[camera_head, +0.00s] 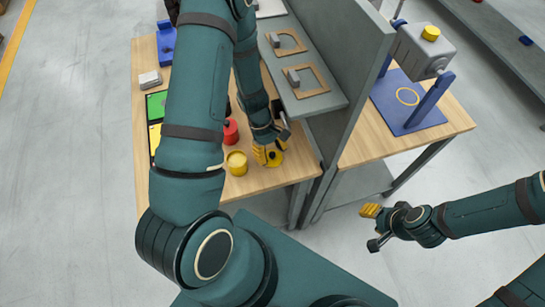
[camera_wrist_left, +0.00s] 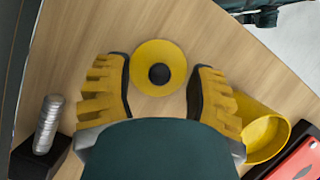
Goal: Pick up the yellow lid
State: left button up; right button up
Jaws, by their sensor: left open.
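The yellow lid (camera_head: 279,158) is a flat round disc with a black knob, lying on the wooden table near its front edge. In the left wrist view the lid (camera_wrist_left: 158,49) lies between and slightly beyond my left gripper's fingertips (camera_wrist_left: 158,78). My left gripper (camera_head: 269,151) is open, its yellow ribbed fingers on either side of the lid, with a gap to each. It partly hides the lid in the head view. An open yellow round container (camera_head: 237,164) stands beside it on the left. My right gripper (camera_head: 371,211) is off the table, over the floor; its jaw opening is unclear.
A red container (camera_head: 230,132) stands behind the yellow one. A metal cylinder on a black block (camera_wrist_left: 47,125) is close to one finger. A grey shelf (camera_head: 312,99) and tall panel (camera_head: 350,85) border the table's right. Green and yellow panels (camera_head: 155,104) lie left.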

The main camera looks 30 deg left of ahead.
pick_arm(q)
jog(key=shift+d+f, duration=0.2)
jog(key=shift+f, duration=0.35)
jog(key=shift+c, duration=0.4)
grip_shut()
jog(key=shift+r, duration=0.1)
